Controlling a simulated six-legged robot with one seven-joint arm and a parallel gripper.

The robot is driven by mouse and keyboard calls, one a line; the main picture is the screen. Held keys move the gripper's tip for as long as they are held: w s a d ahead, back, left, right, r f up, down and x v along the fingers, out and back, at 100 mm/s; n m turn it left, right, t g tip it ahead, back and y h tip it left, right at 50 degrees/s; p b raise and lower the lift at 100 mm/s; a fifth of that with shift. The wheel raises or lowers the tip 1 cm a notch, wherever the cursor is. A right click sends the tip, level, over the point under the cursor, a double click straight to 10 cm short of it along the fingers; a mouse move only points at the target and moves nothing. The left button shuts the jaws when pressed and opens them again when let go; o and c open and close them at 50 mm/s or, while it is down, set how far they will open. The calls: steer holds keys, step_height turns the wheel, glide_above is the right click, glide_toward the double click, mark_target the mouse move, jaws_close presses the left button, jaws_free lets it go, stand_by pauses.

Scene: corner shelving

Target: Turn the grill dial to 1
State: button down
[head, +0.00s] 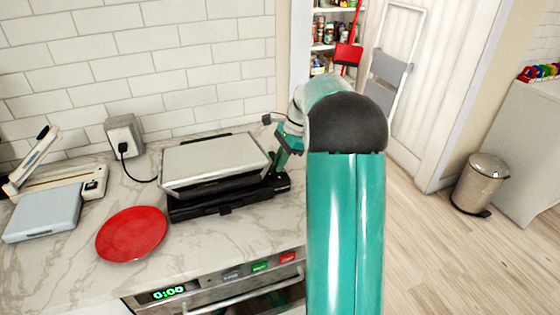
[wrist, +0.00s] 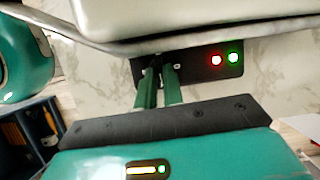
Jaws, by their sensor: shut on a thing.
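The grill (head: 213,162) sits on the marble counter, with a light grey lid over a black base. Its black side panel (wrist: 204,68) shows in the wrist view, with a red light (wrist: 216,60) and a green light (wrist: 233,58) lit. My gripper (head: 281,158) is at the grill's right side. In the wrist view its green fingers (wrist: 159,72) are close together at the panel, shut on the grill dial. The dial is mostly hidden by the fingertips, and I cannot read its setting.
A red plate (head: 131,235) lies on the counter left of the grill. A grey-blue scale-like box (head: 42,213) is farther left. An oven (head: 215,290) is below the counter; open floor lies to the right.

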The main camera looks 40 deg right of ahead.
stand_by(0.3)
steer(key=c, duration=1.5)
jaws_free()
steer(key=v, duration=1.4)
steer(key=shift+s, duration=0.1)
